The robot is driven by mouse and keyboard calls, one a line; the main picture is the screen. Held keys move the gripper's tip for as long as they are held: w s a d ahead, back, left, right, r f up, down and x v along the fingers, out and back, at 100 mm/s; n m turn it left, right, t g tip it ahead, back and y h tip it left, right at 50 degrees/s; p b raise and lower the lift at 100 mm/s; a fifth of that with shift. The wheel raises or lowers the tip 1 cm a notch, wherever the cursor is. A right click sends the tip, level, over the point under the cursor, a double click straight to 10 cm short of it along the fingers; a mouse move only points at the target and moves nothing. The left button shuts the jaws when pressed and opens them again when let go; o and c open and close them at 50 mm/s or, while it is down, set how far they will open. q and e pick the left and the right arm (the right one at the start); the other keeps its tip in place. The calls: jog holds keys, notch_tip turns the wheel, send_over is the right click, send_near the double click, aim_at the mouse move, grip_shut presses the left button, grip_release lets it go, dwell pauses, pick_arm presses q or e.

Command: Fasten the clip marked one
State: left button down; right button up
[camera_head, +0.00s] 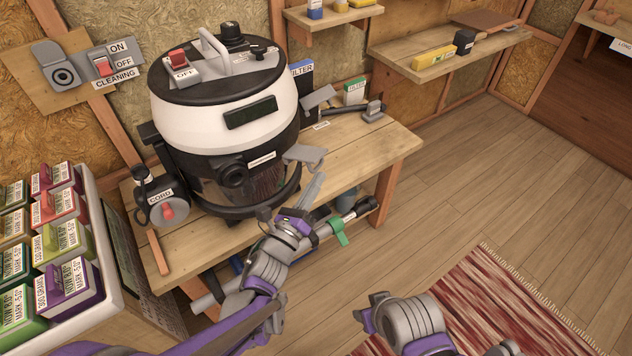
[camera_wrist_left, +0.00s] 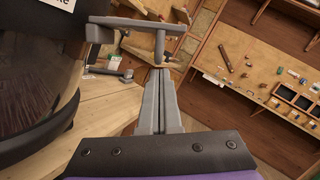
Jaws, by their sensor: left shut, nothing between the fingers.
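The vacuum (camera_head: 215,128) stands on a wooden workbench, white with a black lid and a clear lower bowl. A grey clip (camera_head: 305,155) sticks outward from its front right side; it also shows in the left wrist view (camera_wrist_left: 142,24), just beyond my fingertips. A second grey clip (camera_head: 317,97) sticks out farther back. I cannot read a number on either clip. My left gripper (camera_head: 316,182) is shut and empty, just below the front clip; its fingers lie together in the left wrist view (camera_wrist_left: 158,85). My right gripper (camera_head: 373,308) is low in the head view, its jaws unclear.
The workbench (camera_head: 375,145) has bare wood to the right of the vacuum. A cord reel (camera_head: 163,203) is at its left. A hose with a green part (camera_head: 340,232) lies below the bench edge. A crate (camera_head: 92,270) of coloured boxes stands at left.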

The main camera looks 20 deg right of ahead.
pick_arm(q)
jog(key=shift+r, duration=0.15)
jog(key=shift+r+n, duration=0.15)
jog(key=shift+n, duration=0.25)
